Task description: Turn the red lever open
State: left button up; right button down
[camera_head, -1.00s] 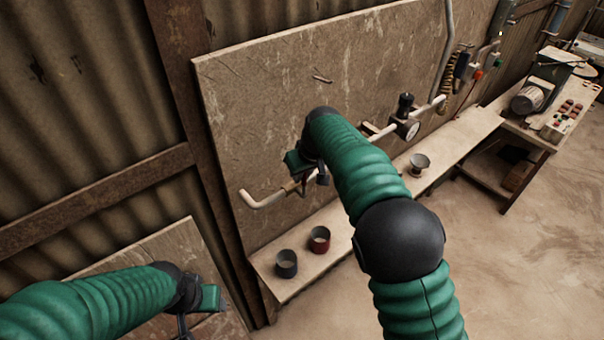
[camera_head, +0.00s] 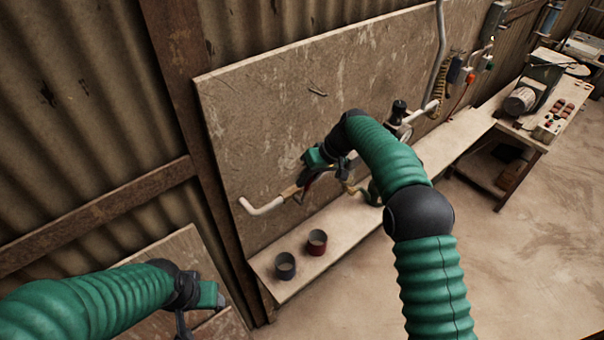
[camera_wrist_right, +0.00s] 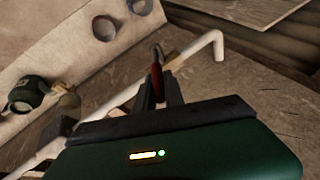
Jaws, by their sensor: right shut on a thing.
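The red lever (camera_wrist_right: 156,80) sits on a white pipe (camera_wrist_right: 205,52) by a brass-coloured fitting (camera_wrist_right: 178,60) in the right wrist view. My right gripper (camera_wrist_right: 158,90) is shut on the lever, with a dark finger on either side of it. In the head view my right gripper (camera_head: 304,193) is beside the pipe (camera_head: 262,207), just right of the fitting (camera_head: 289,192); wrist and fingers hide most of the lever. My left gripper (camera_head: 183,325) is low at the left, partly cut off by the frame edge, its jaws unclear.
A wooden board (camera_head: 270,110) backs the pipe. A dark-topped gauge or valve (camera_head: 399,112) is further right. A bench with a machine (camera_head: 540,85) stands far right.

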jog(key=shift+w+d+f+m+g+y+p, duration=0.3)
jog(key=shift+w+d+g+y+p, duration=0.3)
jog(key=shift+y+p, duration=0.3)
jog(key=shift+d, duration=0.1)
jog(key=c, duration=1.6)
grip_release()
jog(key=shift+o, duration=0.8)
jog(key=shift+d+f, duration=0.1)
jog(key=shift+f, duration=0.05)
